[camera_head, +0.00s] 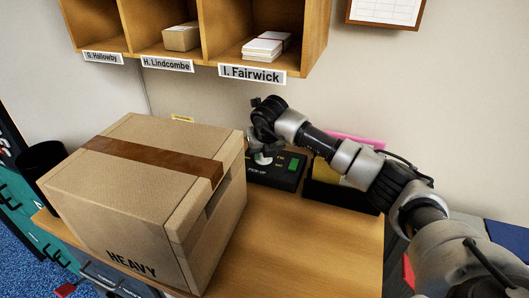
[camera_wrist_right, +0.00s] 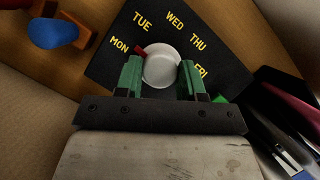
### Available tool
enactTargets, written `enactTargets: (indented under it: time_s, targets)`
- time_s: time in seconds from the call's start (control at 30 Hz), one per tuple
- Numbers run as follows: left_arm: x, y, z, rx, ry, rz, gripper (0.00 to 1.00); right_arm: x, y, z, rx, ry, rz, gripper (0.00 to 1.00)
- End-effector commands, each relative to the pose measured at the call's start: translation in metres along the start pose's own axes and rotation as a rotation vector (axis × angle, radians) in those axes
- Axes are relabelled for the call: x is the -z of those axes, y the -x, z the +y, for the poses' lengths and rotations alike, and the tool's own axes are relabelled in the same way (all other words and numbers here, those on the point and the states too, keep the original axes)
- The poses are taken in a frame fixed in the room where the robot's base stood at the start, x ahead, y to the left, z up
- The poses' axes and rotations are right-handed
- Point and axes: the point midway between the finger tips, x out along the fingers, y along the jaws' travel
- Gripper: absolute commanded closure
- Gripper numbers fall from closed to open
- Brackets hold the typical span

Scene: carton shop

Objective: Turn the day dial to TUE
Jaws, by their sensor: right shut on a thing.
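The day dial is a white round knob (camera_wrist_right: 162,66) with a red pointer (camera_wrist_right: 141,51), on a black panel (camera_wrist_right: 221,52) with yellow day names. The pointer lies between MON (camera_wrist_right: 119,45) and TUE (camera_wrist_right: 142,22), closer to MON. My right gripper (camera_wrist_right: 161,80) has its green fingers on either side of the knob and is shut on it. In the head view the black dial box (camera_head: 262,180), marked PICK-UP, stands on the desk; my right gripper (camera_head: 262,150) reaches down to it, partly hidden by the wrist. My left gripper is out of view.
A large carton (camera_head: 120,215) marked HEAVY stands close left of the dial box. A black holder (camera_head: 335,193) with pink and yellow items stands right. Wooden pigeonholes (camera_head: 318,40) hang above. The desk front (camera_head: 300,250) is clear. A blue-topped object (camera_wrist_right: 52,33) lies beside the panel.

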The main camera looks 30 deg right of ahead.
Motion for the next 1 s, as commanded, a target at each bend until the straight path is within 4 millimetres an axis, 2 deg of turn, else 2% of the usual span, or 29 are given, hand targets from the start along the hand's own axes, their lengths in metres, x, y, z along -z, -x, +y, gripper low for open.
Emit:
enactTargets:
  time_s: [0.5,1.0]
  targets:
    - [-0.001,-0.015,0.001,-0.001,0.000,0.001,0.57,-0.002,0.000,0.002,0.145,-0.353,-0.005,0.85]
    - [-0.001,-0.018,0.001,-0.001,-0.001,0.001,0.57,-0.002,0.001,0.002,0.190,-0.466,-0.005,0.85]
